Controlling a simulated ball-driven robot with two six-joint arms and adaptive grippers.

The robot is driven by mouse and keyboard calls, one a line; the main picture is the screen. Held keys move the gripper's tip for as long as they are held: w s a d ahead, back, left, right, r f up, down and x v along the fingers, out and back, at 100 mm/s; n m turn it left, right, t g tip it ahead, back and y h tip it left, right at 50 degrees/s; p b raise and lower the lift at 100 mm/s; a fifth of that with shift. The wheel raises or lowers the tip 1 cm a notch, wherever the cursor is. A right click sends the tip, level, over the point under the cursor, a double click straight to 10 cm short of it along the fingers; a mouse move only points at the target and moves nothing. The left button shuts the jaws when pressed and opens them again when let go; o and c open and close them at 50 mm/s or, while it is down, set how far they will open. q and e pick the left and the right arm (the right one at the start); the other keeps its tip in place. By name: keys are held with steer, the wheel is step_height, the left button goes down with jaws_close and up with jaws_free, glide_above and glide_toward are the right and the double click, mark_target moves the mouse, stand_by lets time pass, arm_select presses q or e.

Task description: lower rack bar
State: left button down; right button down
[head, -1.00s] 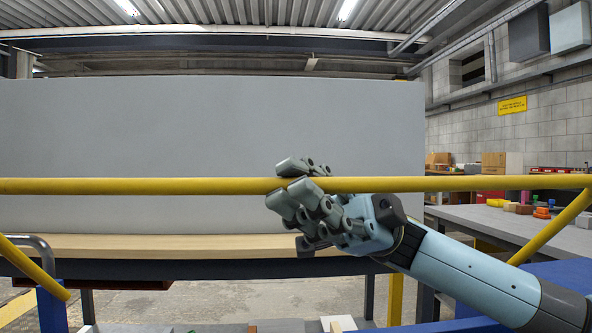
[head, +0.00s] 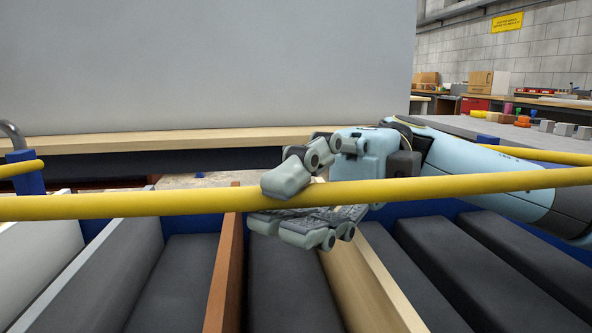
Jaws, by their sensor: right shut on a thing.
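The yellow rack bar (head: 450,189) runs across the whole width of the head view, in front of and above the rack's slots. My right gripper (head: 292,205) is shut on the bar near the middle, with one finger above it and the others below and behind it. The rack (head: 190,277) lies below, with dark padded slots and upright boards between them. My left gripper is out of view.
A large grey panel (head: 200,65) stands on a wooden-edged bench (head: 180,140) behind. An orange-brown board (head: 228,265) and a pale wooden board (head: 365,285) stand in the slots. A side table (head: 480,128) at right holds small coloured items.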

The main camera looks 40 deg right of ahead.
steer(key=shift+f, duration=0.3)
